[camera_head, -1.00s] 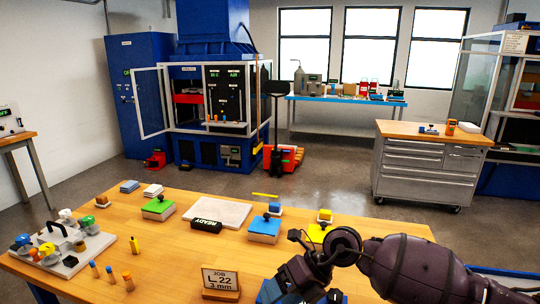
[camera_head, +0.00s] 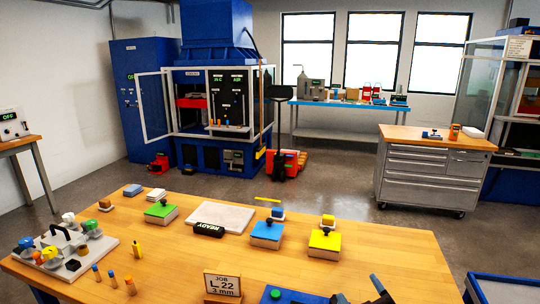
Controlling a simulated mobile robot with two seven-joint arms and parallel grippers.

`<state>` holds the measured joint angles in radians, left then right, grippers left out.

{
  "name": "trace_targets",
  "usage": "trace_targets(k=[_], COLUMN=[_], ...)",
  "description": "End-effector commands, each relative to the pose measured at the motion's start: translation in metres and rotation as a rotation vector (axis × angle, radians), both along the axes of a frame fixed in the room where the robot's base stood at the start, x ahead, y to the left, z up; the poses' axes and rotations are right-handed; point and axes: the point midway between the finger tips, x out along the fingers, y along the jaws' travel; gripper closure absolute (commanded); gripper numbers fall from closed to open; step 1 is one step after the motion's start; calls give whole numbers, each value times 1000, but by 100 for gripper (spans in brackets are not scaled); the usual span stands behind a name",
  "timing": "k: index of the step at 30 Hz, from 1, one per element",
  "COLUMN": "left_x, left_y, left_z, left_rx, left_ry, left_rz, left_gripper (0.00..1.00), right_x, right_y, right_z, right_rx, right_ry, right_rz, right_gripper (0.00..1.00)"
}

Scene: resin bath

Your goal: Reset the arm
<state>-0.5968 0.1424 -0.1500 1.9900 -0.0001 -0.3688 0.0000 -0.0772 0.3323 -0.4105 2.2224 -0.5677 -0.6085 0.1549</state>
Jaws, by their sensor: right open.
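My right gripper (camera_head: 362,293) shows only in part at the bottom edge of the head view, right of centre. Its dark fingers are apart, and nothing shows between them. It is beside a blue item with a green button (camera_head: 280,296) at the front edge of the wooden table (camera_head: 190,262). The rest of my right arm is out of the picture. My left gripper is not in view.
The table's right part is clear.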

Motion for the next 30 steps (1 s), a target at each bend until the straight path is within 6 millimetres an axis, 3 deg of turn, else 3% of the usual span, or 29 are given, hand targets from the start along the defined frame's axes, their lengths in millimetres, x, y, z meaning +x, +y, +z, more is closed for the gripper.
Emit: trace_targets(k=[3, 6, 12, 21, 30], left_x=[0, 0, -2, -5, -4], left_y=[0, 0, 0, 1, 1], left_z=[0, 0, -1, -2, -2], left_rx=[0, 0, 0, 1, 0], left_ry=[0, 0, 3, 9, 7], left_rz=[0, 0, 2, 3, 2], left_gripper=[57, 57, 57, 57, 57], right_x=[-30, -63, -130, -196, -243], right_y=[-38, -64, -91, -101, -103], right_z=[-40, -73, -117, -143, -153], right_rx=[100, 174, 274, 351, 399], right_ry=[232, 434, 756, 1035, 1217], right_rz=[-156, -267, -404, -484, -518], right_gripper=[33, 33, 33, 33, 33])
